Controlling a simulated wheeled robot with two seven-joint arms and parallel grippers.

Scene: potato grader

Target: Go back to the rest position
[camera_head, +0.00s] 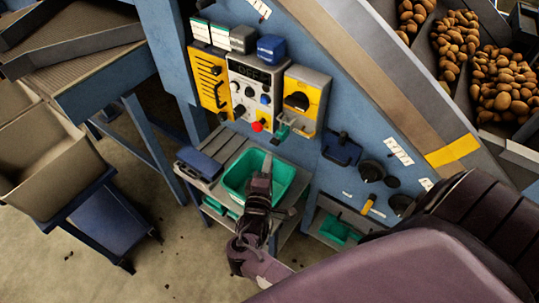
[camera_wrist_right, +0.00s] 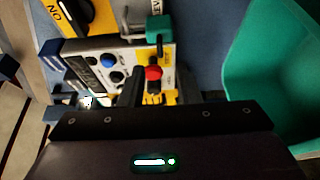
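My right gripper (camera_head: 265,165) is at the end of my purple and dark arm, which comes in from the lower right. In the head view it hangs over the green bin (camera_head: 232,178) on a small grey stand, below the control panel. I see nothing held in it. In the right wrist view, its dark housing fills the bottom and a dark finger reaches toward the panel. My left gripper is not in view.
The control panel (camera_head: 250,92) has a red button (camera_head: 257,126) close to my right gripper. The blue machine frame rises behind. A blue case (camera_head: 198,162) lies left of the green bin. A beige crate (camera_head: 50,165) stands at the left. Bare floor (camera_head: 180,260) shows at the lower left.

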